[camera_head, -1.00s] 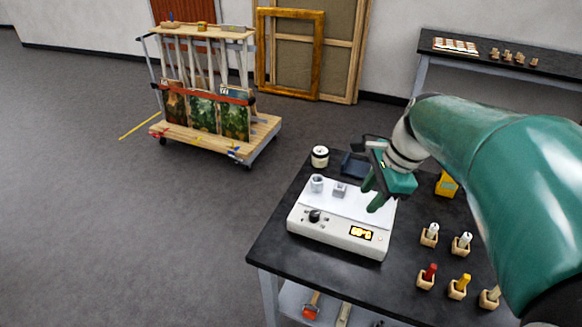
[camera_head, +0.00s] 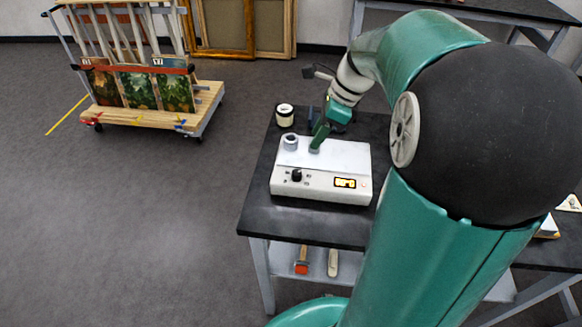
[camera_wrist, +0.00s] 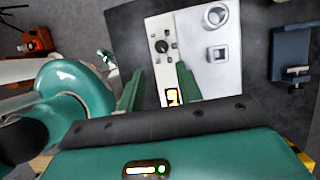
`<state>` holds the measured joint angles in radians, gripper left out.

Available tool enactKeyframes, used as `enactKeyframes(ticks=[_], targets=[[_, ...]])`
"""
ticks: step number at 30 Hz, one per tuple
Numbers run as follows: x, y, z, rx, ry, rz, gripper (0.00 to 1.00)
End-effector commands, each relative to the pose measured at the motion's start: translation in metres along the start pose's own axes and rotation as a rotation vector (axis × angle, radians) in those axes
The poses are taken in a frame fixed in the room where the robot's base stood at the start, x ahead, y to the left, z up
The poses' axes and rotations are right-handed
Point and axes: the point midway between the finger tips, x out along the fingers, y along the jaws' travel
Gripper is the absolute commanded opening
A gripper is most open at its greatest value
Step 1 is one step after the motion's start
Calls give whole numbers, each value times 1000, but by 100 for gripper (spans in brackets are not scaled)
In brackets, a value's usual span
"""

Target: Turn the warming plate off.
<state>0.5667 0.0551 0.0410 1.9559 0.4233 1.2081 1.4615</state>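The warming plate (camera_head: 322,172) is a white box on the dark table. Its front carries a black knob (camera_head: 297,175) and a lit orange display (camera_head: 345,183). In the wrist view, the plate (camera_wrist: 200,40) shows the knob (camera_wrist: 163,46) with marks around it, and the display (camera_wrist: 172,97) is partly covered by a finger. A round metal piece (camera_head: 290,142) sits on the plate; a square metal piece (camera_wrist: 217,54) shows beside it in the wrist view. My gripper (camera_head: 319,137) is above the plate's back part. In the wrist view its fingers (camera_wrist: 160,88) are apart and empty.
A white jar with a dark band (camera_head: 285,115) stands behind the plate. A blue-grey holder (camera_wrist: 291,55) lies near it. A shelf below (camera_head: 317,262) holds tools. A cart with paintings (camera_head: 150,112) stands at the left; the floor between is clear.

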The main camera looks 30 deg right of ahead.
Motion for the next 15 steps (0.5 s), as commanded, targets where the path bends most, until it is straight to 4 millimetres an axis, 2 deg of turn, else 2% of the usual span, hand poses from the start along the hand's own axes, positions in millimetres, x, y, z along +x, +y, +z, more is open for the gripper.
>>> enactKeyframes(ticks=[5, 15], targets=[[23, 1, -4, 3, 1, 3, 35], [91, 1, -4, 0, 1, 4, 35]])
